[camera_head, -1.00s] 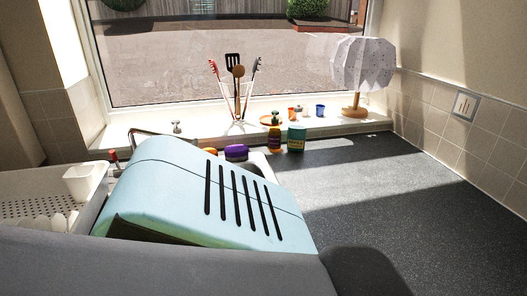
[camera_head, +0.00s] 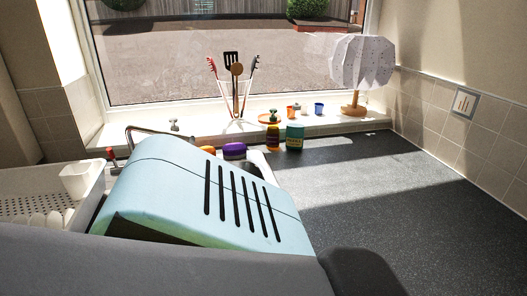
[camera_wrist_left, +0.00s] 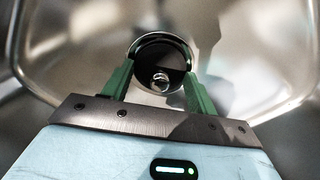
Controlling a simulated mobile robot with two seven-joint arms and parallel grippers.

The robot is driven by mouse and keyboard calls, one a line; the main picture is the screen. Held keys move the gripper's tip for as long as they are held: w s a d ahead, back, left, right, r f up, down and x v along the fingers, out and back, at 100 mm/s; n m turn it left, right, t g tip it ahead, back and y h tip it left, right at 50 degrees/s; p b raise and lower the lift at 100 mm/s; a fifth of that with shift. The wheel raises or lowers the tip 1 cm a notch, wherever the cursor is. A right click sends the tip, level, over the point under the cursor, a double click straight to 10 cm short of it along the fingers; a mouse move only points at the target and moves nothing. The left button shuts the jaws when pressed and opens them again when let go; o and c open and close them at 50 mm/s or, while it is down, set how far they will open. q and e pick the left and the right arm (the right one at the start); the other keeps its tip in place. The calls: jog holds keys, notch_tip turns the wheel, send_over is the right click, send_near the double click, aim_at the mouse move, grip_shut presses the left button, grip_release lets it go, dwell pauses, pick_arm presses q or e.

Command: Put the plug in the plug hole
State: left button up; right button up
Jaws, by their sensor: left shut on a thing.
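In the left wrist view, the plug (camera_wrist_left: 150,58) is a dark round disc with a shiny rim and a small metal ring on its face. My left gripper (camera_wrist_left: 160,82) is shut on it, with one green finger at each side. The plug is inside the steel sink (camera_wrist_left: 75,62). A round grey area (camera_wrist_left: 224,95) shows behind the plug at the right; I cannot tell whether it is the plug hole or shadow. In the head view my pale blue left arm hides most of the sink and the gripper. My right gripper is not in view.
A purple-topped item (camera_head: 234,150), a brown bottle (camera_head: 272,136) and a teal tin (camera_head: 295,137) stand behind the sink. A white drying rack (camera_head: 35,185) is at the left. A utensil holder (camera_head: 233,102) and a lamp (camera_head: 361,65) stand on the sill. The right counter (camera_head: 420,215) is clear.

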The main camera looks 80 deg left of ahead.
pick_arm(q)
jog(key=shift+f, duration=0.15)
jog(key=o, duration=1.1)
jog(key=shift+o, duration=0.2)
notch_tip(320, 180, up, 6)
jog(key=shift+r+b, duration=0.25)
jog(key=shift+b, duration=0.05)
jog(key=shift+r, duration=0.7)
